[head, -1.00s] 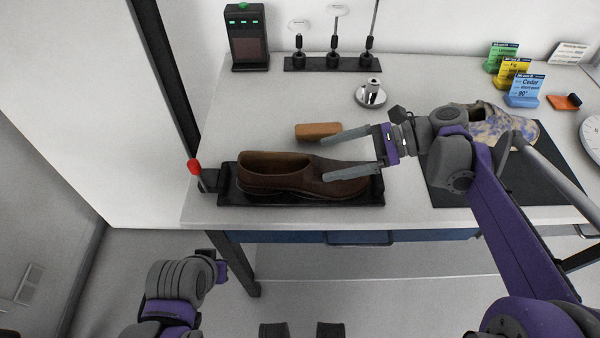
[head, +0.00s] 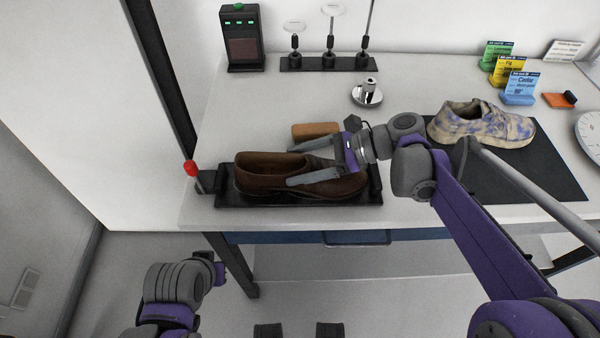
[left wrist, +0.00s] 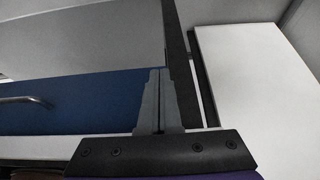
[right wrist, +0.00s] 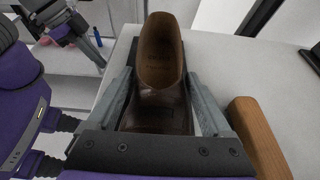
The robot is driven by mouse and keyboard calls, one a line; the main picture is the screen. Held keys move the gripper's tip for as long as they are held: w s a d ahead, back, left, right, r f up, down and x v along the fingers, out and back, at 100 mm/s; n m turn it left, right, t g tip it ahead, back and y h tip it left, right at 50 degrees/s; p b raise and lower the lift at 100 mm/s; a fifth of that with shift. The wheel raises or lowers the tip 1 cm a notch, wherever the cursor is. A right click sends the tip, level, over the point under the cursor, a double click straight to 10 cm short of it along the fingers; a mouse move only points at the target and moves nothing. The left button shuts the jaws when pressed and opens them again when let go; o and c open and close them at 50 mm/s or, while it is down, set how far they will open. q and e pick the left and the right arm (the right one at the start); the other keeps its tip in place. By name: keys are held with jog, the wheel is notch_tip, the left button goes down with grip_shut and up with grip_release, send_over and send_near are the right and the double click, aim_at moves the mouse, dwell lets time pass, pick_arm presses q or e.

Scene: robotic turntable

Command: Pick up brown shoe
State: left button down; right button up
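The brown shoe (head: 262,172) rests on a black tray (head: 232,200) at the table's front left, its opening toward the left and its toe toward the right. My right gripper (head: 288,165) is open, with its fingers reaching over the shoe from the toe side. In the right wrist view the shoe (right wrist: 160,95) lies between the two spread fingers, and small gaps show beside it. My left gripper (left wrist: 158,75) has its fingers together below the table front, with nothing between them.
A wooden block (head: 316,130) lies just behind the shoe. A patterned shoe (head: 482,124) stands on a dark mat (head: 520,180) at the right. A red-topped lever (head: 191,170) is at the tray's left end. A metal knob (head: 367,94) and colored cards (head: 518,88) stand farther back.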

grip_shut()
jog(key=shift+r, duration=0.15)
